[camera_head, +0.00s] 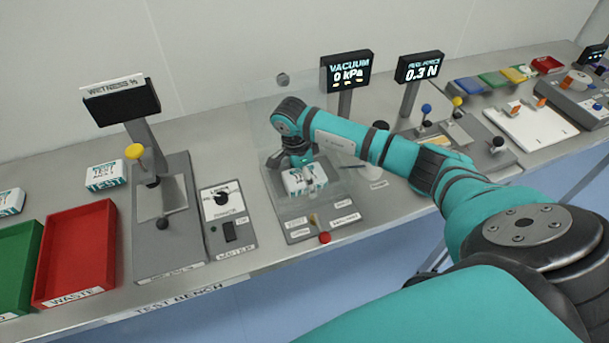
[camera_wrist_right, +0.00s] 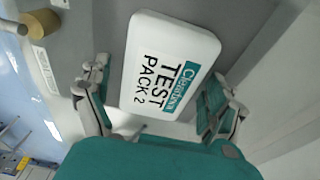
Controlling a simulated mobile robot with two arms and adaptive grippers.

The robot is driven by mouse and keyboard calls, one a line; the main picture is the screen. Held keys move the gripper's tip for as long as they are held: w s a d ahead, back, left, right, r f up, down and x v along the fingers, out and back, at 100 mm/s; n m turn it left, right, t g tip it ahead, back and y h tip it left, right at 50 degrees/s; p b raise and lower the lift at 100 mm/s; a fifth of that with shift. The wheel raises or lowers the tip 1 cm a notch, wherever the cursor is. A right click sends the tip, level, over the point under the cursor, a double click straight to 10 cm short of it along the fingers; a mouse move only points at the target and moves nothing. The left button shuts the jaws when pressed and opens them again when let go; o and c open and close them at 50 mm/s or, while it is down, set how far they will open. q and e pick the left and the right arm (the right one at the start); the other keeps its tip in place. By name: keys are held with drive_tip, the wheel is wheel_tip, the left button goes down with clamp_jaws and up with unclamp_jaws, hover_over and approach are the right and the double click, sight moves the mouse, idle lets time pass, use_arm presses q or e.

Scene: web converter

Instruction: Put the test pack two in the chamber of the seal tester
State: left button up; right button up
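Test pack two (camera_head: 306,180), a white pack with a teal label, lies in the chamber of the seal tester (camera_head: 296,232), between clear panels. Its "TEST PACK 2" print shows in the right wrist view (camera_wrist_right: 165,75). My right gripper (camera_head: 297,162) points down at the pack from behind. In the right wrist view its fingers (camera_wrist_right: 158,88) stand on either side of the pack, spread, with narrow gaps seeming to show at the pack's edges. My left gripper is not in view.
A vacuum display (camera_head: 347,70) reads 0 kPa. A red knob (camera_head: 324,238) sits at the tester's front. Another test pack (camera_head: 106,176) lies left of the wetness tester (camera_head: 165,220). Red (camera_head: 75,255) and green (camera_head: 15,265) trays stand at the left.

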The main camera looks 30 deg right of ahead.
sight(298, 177)
drive_tip(key=shift+r, duration=0.4)
wheel_tip(298, 177, up, 11)
drive_tip(key=a+b, duration=0.1)
drive_tip(key=b, duration=0.3)
drive_tip(key=shift+w+a+r, duration=0.2)
drive_tip(key=shift+a, duration=0.15)
idle(0.7)
